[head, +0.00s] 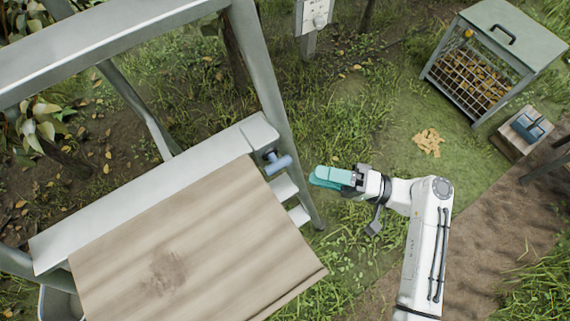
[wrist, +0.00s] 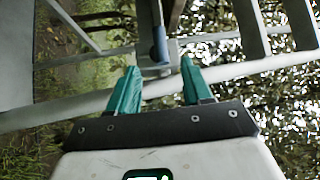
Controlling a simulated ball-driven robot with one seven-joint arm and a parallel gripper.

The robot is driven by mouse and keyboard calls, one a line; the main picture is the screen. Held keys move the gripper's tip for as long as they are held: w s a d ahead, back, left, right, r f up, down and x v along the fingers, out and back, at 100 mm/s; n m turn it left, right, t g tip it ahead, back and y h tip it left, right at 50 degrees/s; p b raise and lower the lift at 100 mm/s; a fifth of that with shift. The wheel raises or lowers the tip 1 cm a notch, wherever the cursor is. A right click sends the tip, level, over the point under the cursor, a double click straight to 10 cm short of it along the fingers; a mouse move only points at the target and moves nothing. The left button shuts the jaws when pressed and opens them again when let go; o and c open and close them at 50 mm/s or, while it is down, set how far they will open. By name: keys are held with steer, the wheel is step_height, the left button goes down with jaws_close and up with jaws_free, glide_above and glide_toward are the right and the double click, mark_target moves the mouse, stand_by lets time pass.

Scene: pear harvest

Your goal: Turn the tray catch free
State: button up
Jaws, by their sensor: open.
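The tray catch (head: 278,163) is a blue-grey handle on a dark pivot at the right end of a pale metal beam. In the wrist view, the catch (wrist: 158,45) shows upright between the fingertips and beyond them. My gripper (head: 313,178) has teal fingers and is just right of the catch in the head view, with a small gap. In the wrist view, my gripper (wrist: 158,66) is open with nothing between its fingers. The brown wooden tray (head: 200,240) lies beside the beam, below and left of the catch.
A grey metal frame (head: 265,80) with steps (head: 284,187) stands around the tray. A signpost (head: 312,18) stands at the top. Grass lies between.

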mark_target(274, 159)
steer(key=p+x, duration=0.1)
steer(key=x, duration=0.7)
steer(key=shift+a+p, duration=0.3)
steer(key=shift+a, duration=0.05)
jaws_close()
